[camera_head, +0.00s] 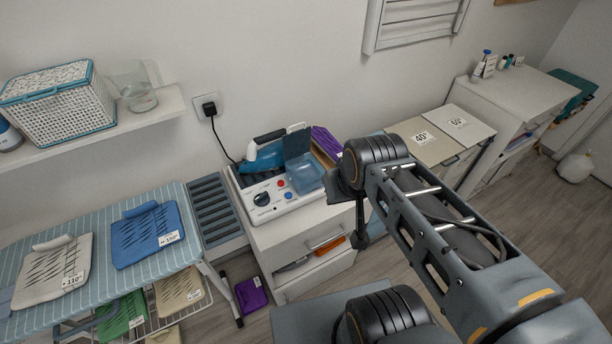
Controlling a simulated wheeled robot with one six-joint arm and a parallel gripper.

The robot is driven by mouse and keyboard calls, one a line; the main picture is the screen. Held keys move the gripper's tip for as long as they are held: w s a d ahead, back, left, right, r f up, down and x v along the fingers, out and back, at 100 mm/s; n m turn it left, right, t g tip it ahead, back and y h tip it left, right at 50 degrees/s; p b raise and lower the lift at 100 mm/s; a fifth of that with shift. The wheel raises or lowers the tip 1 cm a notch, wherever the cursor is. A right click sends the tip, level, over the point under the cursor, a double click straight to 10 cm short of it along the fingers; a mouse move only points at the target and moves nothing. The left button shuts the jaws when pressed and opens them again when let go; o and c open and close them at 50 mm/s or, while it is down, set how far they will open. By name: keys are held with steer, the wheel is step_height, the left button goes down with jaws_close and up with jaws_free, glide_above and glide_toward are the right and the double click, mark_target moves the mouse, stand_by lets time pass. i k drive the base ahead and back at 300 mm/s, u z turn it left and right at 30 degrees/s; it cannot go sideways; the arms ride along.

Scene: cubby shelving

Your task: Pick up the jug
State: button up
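A clear, see-through jug (140,98) stands on the white wall shelf (110,131) at the upper left, just right of a white woven basket. My arm reaches in from the lower right to a dark joint at the picture's middle. A dark narrow part that looks like my gripper (361,228) hangs below that joint, mostly hidden by the arm. It is well to the right of the jug and apart from it. I cannot see its fingers clearly, nor whether they are open.
The basket (62,112) with a blue rim sits close left of the jug. Below are a striped ironing board (95,255) with folded cloths and a white cabinet (318,222) carrying a steam iron station (280,190). A black plug and cable (211,108) are on the wall.

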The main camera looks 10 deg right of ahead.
mark_target(130, 78)
steer(key=z, duration=1.75)
steer(key=k, duration=1.15)
steer(key=u, duration=2.1)
